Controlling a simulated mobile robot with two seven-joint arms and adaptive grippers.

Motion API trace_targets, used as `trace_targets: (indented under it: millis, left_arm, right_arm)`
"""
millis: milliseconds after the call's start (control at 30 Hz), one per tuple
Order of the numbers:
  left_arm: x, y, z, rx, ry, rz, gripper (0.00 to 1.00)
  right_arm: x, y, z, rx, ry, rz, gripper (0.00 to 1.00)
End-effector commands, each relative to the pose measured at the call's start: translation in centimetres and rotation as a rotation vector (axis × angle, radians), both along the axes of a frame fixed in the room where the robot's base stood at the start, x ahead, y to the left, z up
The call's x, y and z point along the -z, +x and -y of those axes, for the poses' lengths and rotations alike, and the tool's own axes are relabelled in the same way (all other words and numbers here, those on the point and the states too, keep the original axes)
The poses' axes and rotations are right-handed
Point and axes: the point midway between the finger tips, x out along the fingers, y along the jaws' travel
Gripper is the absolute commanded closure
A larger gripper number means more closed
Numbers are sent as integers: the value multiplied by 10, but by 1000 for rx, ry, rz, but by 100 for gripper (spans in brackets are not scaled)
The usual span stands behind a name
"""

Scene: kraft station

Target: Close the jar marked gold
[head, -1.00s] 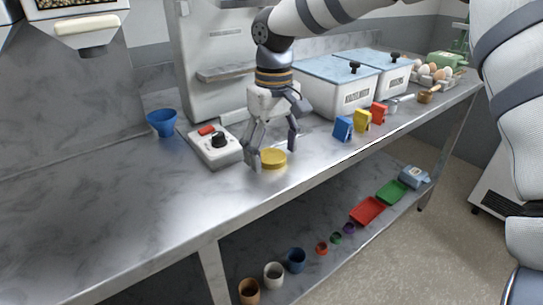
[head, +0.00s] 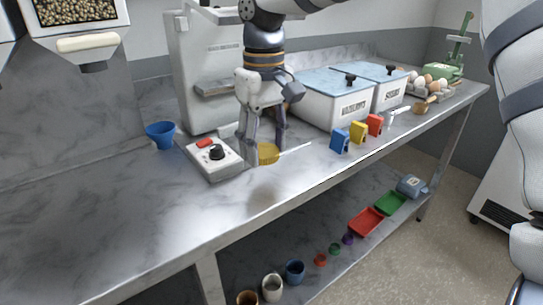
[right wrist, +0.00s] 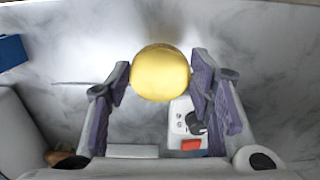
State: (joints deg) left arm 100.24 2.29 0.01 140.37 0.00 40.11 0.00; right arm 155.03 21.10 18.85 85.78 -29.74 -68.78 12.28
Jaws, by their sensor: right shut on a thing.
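A round gold lid-like disc (head: 268,154) is between the fingers of my right gripper (head: 262,148), which is shut on it. The disc looks tilted, low over the counter; whether it touches the counter I cannot tell. In the right wrist view the gold disc (right wrist: 160,73) fills the space between the fingertips (right wrist: 160,80) and shows its broad plain face. No jar with a readable gold mark shows. My left gripper is not in view.
A white control box (head: 213,157) with a red switch and black knob stands just left of the gripper. A blue cup (head: 160,134) is further left. Blue, yellow and red blocks (head: 357,132) and lidded bins (head: 335,98) stand right. The front-left counter (head: 150,215) is clear.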

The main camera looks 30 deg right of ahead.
Motion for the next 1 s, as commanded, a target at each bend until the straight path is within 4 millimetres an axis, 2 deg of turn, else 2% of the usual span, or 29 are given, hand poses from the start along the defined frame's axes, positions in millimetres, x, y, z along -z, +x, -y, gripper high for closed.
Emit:
trace_targets:
  millis: [33, 100, 300, 433, 600, 933, 967, 1000]
  left_arm:
    - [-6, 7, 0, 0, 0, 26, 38]
    - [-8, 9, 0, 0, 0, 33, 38]
    - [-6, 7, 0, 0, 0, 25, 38]
    - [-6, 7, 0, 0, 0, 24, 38]
    - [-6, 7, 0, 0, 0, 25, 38]
    - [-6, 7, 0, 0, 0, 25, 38]
    - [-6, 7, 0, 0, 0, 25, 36]
    - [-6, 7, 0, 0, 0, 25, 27]
  right_arm:
    - [-23, -8, -9, -2, -4, 20, 64]
    - [-41, -17, -21, -1, -3, 19, 64]
    - [-57, -47, -63, -1, -2, 8, 64]
    - [-66, -60, -80, -1, -1, 7, 64]
    - [-71, -68, -91, 0, 0, 6, 64]
    - [-72, -69, -92, 1, 0, 6, 64]
    - [-72, -68, -92, 1, 0, 6, 64]
    - [-72, -68, -92, 1, 0, 6, 64]
